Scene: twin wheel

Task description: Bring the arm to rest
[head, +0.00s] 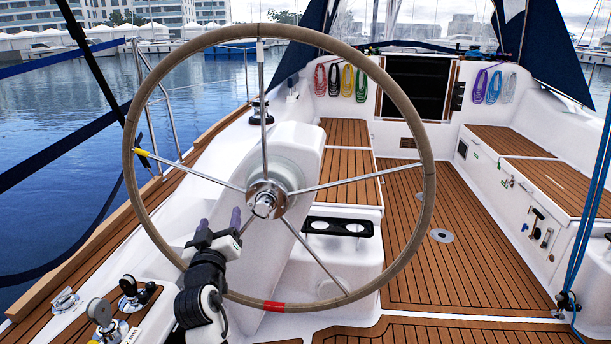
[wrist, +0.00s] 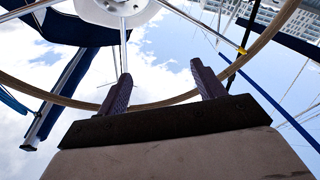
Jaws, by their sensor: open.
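My arm reaches up from the bottom of the head view, left of centre. My gripper (head: 220,220) is open and points up, in front of the lower left part of the large steering wheel (head: 428,180). In the wrist view my gripper (wrist: 158,90) shows two dark, ridged fingers spread apart with nothing between them. The wheel's rim (wrist: 165,103) crosses behind the fingers there, and the metal hub (wrist: 112,10) is at the top. I cannot tell whether the gripper touches the wheel.
The white pedestal (head: 290,150) stands behind the wheel, with a black cup holder (head: 338,227) at its right. Winches (head: 105,318) sit at the lower left. A blue rope (head: 588,220) hangs at the right. The teak cockpit floor (head: 455,255) is clear.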

